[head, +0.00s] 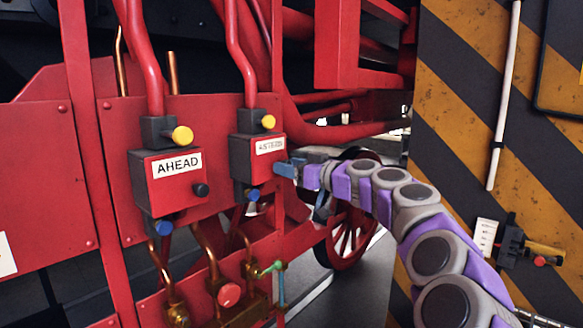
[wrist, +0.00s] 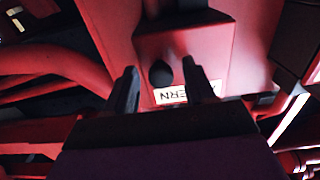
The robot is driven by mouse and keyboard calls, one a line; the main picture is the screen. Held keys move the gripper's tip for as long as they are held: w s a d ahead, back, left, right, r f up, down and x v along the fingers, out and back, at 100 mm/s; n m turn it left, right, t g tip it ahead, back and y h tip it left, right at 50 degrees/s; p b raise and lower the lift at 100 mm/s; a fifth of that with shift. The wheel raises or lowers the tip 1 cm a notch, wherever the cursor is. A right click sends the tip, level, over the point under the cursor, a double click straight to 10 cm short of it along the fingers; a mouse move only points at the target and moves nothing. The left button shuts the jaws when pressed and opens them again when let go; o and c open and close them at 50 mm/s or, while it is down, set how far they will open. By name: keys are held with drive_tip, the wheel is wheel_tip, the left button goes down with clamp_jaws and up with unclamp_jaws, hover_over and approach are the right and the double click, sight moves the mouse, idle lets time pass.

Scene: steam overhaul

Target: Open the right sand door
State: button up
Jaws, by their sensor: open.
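The right sand box (head: 253,175) is red with a black top and a white label, partly legible as ASTERN. In the wrist view the box (wrist: 212,55) appears upside down, its front door face shut. A black round knob (wrist: 160,73) on that face lies between my two open fingers in the picture. I cannot tell whether they touch it. In the head view my gripper (head: 281,168) is at the box's right side and hides the knob there. The left box (head: 165,182) is labelled AHEAD, with its black knob (head: 201,190) in plain view.
Red pipes (head: 240,60) rise from both boxes, and copper pipes with valves (head: 228,293) run below. A spoked red wheel (head: 350,235) stands behind my arm.

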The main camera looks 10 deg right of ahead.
drive_tip(key=shift+c, duration=0.4)
clamp_jaws()
drive_tip(key=shift+s+h+b, duration=0.15)
drive_tip(key=shift+h+b, duration=0.15)
